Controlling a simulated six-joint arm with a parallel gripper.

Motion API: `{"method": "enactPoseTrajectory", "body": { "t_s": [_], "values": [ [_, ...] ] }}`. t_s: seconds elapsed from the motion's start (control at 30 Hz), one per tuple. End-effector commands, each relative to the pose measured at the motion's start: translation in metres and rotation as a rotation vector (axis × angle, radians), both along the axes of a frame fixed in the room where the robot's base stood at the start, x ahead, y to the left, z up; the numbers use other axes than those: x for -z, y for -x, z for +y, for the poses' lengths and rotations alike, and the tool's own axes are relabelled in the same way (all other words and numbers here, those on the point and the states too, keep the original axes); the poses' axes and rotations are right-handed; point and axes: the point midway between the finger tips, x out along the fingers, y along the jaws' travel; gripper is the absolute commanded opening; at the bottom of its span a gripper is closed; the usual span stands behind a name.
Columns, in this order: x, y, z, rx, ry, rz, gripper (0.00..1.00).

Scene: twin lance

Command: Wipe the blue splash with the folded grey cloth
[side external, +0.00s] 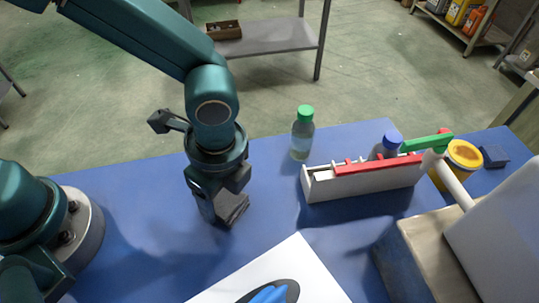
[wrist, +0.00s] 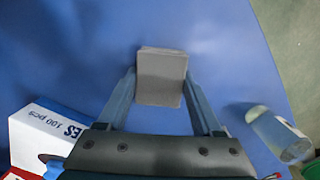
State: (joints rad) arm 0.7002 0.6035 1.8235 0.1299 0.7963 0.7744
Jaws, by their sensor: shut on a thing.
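The folded grey cloth (wrist: 160,78) sits between my two fingers in the wrist view. My gripper (wrist: 159,90) is shut on it. In the side view my gripper (side external: 222,200) points down, low over the blue table, with the cloth (side external: 236,210) at its tips. I cannot tell whether the cloth touches the table. The blue splash (side external: 270,294) lies at the bottom edge of the side view, partly cut off. It is in front of my gripper, on a dark patch on a white sheet (side external: 305,262). The splash is not in the wrist view.
A green-capped bottle (side external: 302,135) stands behind and right of my gripper. A white box with red trim (side external: 365,182) is further right, with a blue-capped bottle (side external: 386,146) behind it. A yellow tub (side external: 460,160) and blue block (side external: 494,156) are at the far right.

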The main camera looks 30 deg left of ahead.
Motion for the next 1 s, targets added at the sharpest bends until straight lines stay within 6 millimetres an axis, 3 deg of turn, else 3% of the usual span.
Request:
{"method": "enactPoseTrajectory", "body": {
  "t_s": [0.13,0.53,0.67,0.73,1.0],
  "values": [
    [0.002,-0.006,-0.006,0.000,0.001,-0.001,0.07],
    [0.002,0.020,0.020,0.001,-0.003,0.002,0.07],
    [-0.005,0.021,0.022,0.000,0.000,-0.002,0.07],
    [-0.022,0.021,0.021,0.000,0.005,-0.005,0.07],
    [-0.045,0.022,0.022,0.000,0.002,-0.002,0.07]
  ]
}}
